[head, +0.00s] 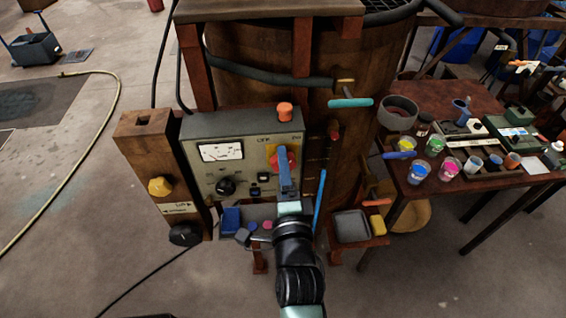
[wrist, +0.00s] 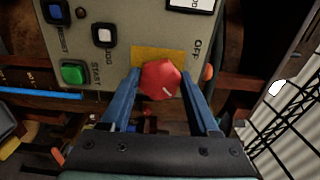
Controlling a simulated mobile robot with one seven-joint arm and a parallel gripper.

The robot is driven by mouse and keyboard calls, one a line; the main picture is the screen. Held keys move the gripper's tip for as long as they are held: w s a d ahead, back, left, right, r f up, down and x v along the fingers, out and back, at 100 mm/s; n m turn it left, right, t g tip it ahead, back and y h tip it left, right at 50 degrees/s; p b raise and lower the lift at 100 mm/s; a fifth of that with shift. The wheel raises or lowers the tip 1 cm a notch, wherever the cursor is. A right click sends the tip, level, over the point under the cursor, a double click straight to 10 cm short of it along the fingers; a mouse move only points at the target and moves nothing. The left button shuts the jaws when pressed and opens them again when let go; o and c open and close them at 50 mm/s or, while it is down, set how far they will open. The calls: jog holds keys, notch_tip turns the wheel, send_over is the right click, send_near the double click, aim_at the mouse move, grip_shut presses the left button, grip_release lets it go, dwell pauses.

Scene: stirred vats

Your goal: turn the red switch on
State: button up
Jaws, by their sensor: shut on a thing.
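The red switch (head: 293,161) is a faceted knob on the front of the grey control panel (head: 205,124), under the OFF and ON lettering. In the wrist view the red switch (wrist: 160,80) shows a short white mark on its face, slanting, over a yellow plate (wrist: 150,54). My gripper (head: 284,160) reaches up to the panel from below, and its blue fingers hide part of the knob in the head view. In the wrist view my gripper (wrist: 161,84) has one blue finger on each side of the knob, shut on it.
A green start button (wrist: 74,72) is near the switch. A wooden post (head: 146,140) stands left; a table with cups (head: 419,172) stands right.

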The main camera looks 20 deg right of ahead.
dwell(0.5)
jog(key=o, duration=1.4)
jog(key=shift+s, duration=0.1)
jog(key=shift+b+v, duration=1.75)
jog(key=shift+v, duration=4.65)
